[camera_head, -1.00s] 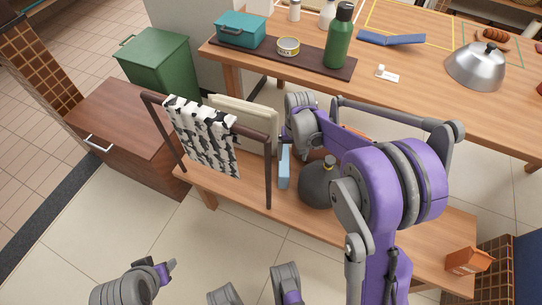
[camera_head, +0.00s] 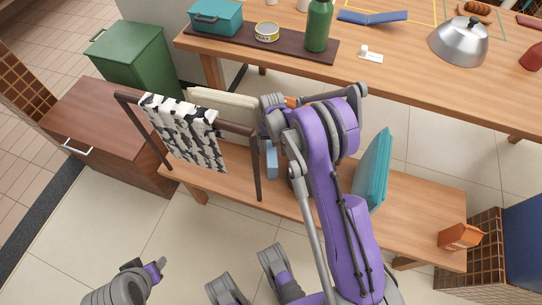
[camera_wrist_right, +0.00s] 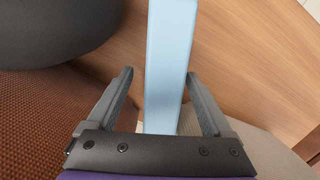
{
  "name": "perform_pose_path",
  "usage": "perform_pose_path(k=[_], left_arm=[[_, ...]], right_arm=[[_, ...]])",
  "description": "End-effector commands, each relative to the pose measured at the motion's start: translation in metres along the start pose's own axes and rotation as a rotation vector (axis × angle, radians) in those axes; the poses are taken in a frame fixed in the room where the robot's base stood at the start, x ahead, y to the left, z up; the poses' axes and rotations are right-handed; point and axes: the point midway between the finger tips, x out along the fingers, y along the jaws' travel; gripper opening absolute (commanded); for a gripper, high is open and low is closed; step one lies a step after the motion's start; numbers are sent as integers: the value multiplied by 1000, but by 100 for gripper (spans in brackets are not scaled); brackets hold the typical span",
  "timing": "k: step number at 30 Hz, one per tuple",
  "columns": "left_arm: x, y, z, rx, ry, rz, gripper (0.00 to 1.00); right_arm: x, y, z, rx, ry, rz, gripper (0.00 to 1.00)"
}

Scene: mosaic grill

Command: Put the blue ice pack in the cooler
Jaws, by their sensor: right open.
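A light blue slab, the ice pack (camera_head: 271,161), stands upright on the low wooden bench, partly hidden by my right arm. It shows close up in the right wrist view (camera_wrist_right: 168,60). My right gripper (camera_wrist_right: 157,88) is open, with one finger on each side of the pack; I cannot tell whether they touch it. In the head view my arm hides those fingers. A teal box with a handle (camera_head: 216,18) on the table and a green lidded box (camera_head: 135,62) on the floor could each be the cooler. My left gripper (camera_head: 156,268) is low at the left, its jaw state unclear.
A dark rack with a patterned cloth (camera_head: 182,132) and a cream panel (camera_head: 222,105) stand left of the pack. A dark rounded object (camera_wrist_right: 55,30) is close by. A teal board (camera_head: 372,170) and orange box (camera_head: 460,237) are right on the bench.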

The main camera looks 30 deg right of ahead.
Motion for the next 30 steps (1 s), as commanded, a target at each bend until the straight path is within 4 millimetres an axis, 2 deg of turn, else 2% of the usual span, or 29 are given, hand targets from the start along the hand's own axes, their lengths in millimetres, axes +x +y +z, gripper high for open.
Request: perform_pose_path(k=[3, 7, 16, 30], left_arm=[[6, 0, 2, 0, -2, 0, 50], [10, 0, 3, 0, -3, 0, 50], [10, 0, 3, 0, -3, 0, 50], [10, 0, 3, 0, -3, 0, 50]], right_arm=[[21, -5, 8, -1, -1, 0, 85], [35, -4, 7, 0, 0, 0, 85], [38, -4, 7, 0, 0, 0, 83], [38, -4, 7, 0, 0, 0, 0]])
